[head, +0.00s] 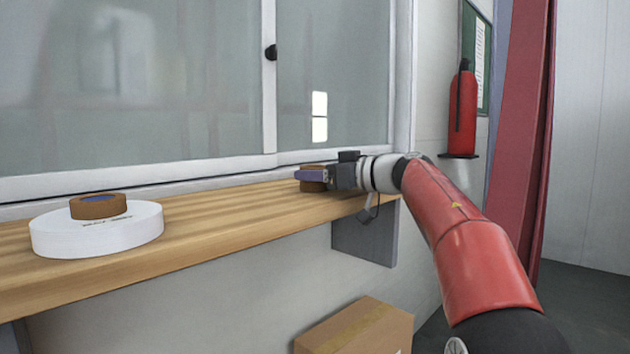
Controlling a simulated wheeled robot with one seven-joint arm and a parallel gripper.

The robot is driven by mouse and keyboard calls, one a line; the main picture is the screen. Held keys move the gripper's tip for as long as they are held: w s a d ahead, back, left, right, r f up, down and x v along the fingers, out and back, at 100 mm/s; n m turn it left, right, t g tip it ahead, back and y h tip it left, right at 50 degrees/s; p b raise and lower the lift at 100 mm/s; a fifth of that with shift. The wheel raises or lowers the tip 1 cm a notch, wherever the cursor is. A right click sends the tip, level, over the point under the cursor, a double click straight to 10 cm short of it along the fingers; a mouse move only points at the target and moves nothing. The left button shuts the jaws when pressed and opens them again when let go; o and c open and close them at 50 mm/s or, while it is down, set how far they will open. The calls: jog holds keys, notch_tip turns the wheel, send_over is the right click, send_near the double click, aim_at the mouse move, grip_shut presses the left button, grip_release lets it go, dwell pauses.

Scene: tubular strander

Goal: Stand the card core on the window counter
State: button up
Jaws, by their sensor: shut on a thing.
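The card core (313,187) is a short brown cylinder at the far right part of the wooden window counter (225,215). My gripper (308,175) reaches in from the right and is shut on it, with a purple-grey finger across its near side. The core looks upright, with its lower edge at or just above the counter top; I cannot tell whether it touches. The finger hides its middle.
A white round disc (97,238) lies on the counter at left, with a brown ring (98,207) with a blue centre on top. The sliding window (150,90) stands behind. A cardboard box (355,330) sits below. A red extinguisher (463,115) hangs right. The counter's middle is clear.

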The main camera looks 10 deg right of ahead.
jog(key=o, duration=1.1)
jog(key=shift+f, duration=0.1)
jog(key=shift+r, duration=0.2)
jog(key=v, duration=1.2)
